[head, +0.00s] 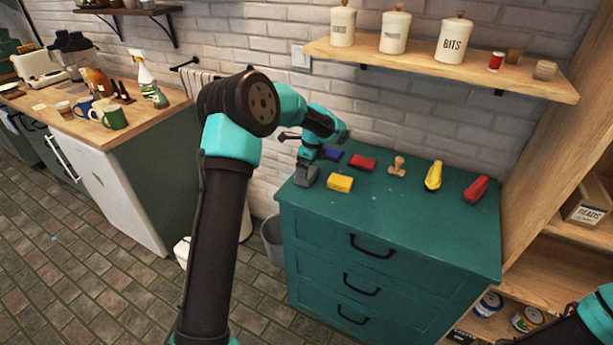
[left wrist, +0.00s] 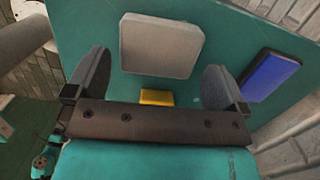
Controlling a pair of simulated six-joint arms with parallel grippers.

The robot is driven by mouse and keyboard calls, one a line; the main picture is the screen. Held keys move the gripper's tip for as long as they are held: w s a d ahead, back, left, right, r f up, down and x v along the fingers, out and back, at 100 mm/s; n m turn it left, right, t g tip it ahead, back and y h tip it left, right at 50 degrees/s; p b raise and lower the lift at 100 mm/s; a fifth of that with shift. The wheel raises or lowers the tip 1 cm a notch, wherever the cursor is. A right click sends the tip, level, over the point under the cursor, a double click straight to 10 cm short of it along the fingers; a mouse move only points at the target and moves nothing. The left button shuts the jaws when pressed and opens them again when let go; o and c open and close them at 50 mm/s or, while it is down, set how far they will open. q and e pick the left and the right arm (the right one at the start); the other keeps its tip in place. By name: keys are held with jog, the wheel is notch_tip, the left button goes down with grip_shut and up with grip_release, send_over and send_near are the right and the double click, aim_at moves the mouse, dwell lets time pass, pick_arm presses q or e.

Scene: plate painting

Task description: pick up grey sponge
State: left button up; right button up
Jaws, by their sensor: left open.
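The grey sponge (left wrist: 162,45) shows in the left wrist view as a light grey rounded block, lying ahead of my left gripper on the teal top. My left gripper (left wrist: 158,82) is open, its two dark fingers apart with the sponge just beyond the gap; I see no contact. In the head view, my left gripper (head: 306,172) is low over the left end of the teal cabinet. There a grey shape shows below the wrist, and I cannot tell finger from sponge. Only a part of my right arm shows at the bottom right corner; its gripper is not seen.
A blue sponge (head: 332,153), a red block (head: 362,162), a yellow sponge (head: 340,182), a wooden stamp (head: 397,167), and yellow (head: 433,176) and red (head: 476,190) tools lie on the teal cabinet (head: 420,215). Its front right top is clear. A shelf (head: 440,68) hangs above.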

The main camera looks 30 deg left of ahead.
pick_arm(q)
jog(key=shift+a+f, duration=0.15)
jog(key=shift+f, duration=0.75)
jog(key=shift+a+f, duration=0.1)
jog(key=shift+f, duration=0.8)
jog(key=c, duration=0.6)
jog(key=shift+r, duration=0.1)
jog(key=shift+r, duration=0.45)
notch_tip(320, 180, up, 3)
jog(key=shift+f, duration=0.15)
jog(key=s+d, duration=0.2)
jog(key=s, duration=0.2)
jog(key=s+d+r, duration=0.1)
jog(key=s+d, duration=0.2)
jog(key=s, duration=0.2)
jog(key=s+d, duration=0.3)
jog(key=s, duration=0.1)
jog(key=shift+s+d+r, duration=0.15)
jog(key=shift+s+d, duration=0.05)
jog(key=shift+s, duration=0.2)
